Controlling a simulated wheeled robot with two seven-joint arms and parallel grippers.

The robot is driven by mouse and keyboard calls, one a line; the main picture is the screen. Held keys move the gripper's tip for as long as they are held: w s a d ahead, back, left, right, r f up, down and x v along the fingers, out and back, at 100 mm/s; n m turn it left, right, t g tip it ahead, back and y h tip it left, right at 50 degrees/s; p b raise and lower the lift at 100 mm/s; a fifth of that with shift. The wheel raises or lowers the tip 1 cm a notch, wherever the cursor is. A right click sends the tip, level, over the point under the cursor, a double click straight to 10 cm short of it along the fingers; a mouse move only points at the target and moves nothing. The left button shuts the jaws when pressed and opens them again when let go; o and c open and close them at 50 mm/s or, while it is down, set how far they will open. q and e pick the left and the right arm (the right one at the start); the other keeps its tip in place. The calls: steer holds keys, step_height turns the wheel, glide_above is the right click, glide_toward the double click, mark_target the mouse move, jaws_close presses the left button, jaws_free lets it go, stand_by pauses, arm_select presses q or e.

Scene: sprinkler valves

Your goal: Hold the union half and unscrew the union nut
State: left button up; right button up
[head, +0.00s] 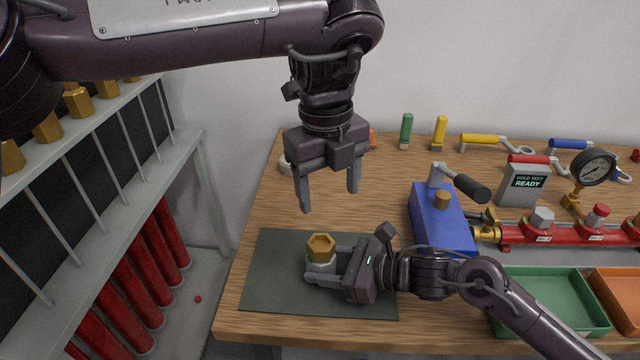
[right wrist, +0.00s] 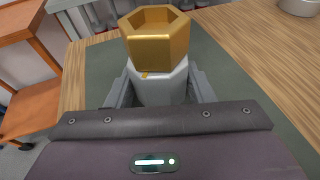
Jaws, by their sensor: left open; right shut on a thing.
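The brass hex union nut (head: 320,246) sits on top of the light grey union half (head: 318,266), upright over the dark green mat (head: 270,290). In the right wrist view the nut (right wrist: 156,35) is above the union half (right wrist: 158,84), which is between my jaws. My right gripper (head: 322,266) comes in from the right and is shut on the union half, with the nut clear above its fingers. My left gripper (head: 330,192) is open and empty, pointing down above and slightly behind the nut, apart from it. The union half's underside is hidden.
A blue vise-like block (head: 436,222) with a black-handled lever stands right of the mat. Red pipework (head: 570,235) with a gauge (head: 594,168), a green tray (head: 545,295) and an orange tray (head: 622,295) lie further right. Coloured-handled tools line the back. A rack (head: 110,150) stands left.

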mark_target(320, 241)
arm_select(q)
steer(key=shift+y, duration=0.3)
steer(key=f, duration=0.4)
steer(key=a+f, duration=0.1)
steer(key=f, duration=0.6)
steer(key=shift+s+a+f, duration=0.1)
steer(key=shift+a+f, duration=0.1)
steer(key=shift+f, duration=0.2)
